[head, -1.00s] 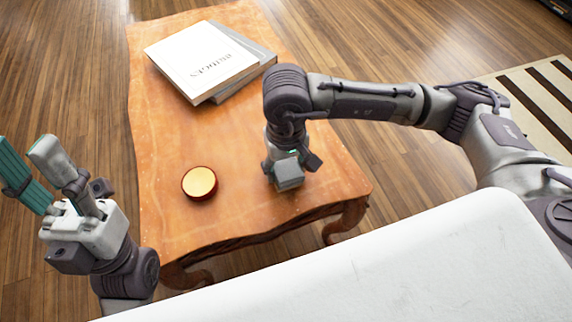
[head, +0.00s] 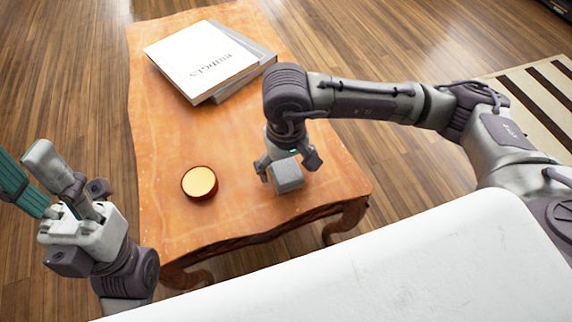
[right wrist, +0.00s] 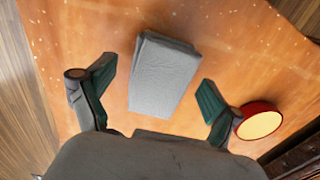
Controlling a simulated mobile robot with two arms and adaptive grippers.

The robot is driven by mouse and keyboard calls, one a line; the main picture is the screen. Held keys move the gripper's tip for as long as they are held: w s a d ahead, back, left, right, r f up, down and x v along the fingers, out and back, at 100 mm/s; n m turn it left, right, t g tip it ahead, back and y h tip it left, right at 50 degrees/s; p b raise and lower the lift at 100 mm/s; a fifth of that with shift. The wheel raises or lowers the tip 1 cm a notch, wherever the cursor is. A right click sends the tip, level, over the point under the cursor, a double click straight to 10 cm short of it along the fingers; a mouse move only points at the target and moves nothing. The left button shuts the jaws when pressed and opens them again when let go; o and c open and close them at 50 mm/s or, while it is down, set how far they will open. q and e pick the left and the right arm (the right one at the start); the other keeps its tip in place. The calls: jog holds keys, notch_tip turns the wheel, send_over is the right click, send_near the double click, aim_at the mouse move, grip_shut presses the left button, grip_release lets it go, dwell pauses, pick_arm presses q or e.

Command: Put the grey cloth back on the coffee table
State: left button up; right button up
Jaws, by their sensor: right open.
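The grey cloth (head: 288,176) is folded into a small block and appears to lie on the coffee table (head: 165,130), near its front right part. In the right wrist view the cloth (right wrist: 165,75) lies against the orange tabletop, between and ahead of the spread fingers. My right gripper (head: 288,165) is open above the cloth, one finger to each side, with gaps showing between fingers and cloth. My left gripper (head: 32,178) is off the table's left side, fingers pointing up and apart, with nothing seen between them.
A round red-rimmed dish (head: 199,182) with a yellowish top stands left of the cloth. Two stacked books (head: 202,60) lie at the table's back. A striped rug (head: 535,95) lies on the wooden floor to the right. The table's middle is clear.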

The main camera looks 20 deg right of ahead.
notch_tip(320, 180, up, 12)
dwell(0.4)
jog(key=shift+f, duration=0.15)
dwell(0.4)
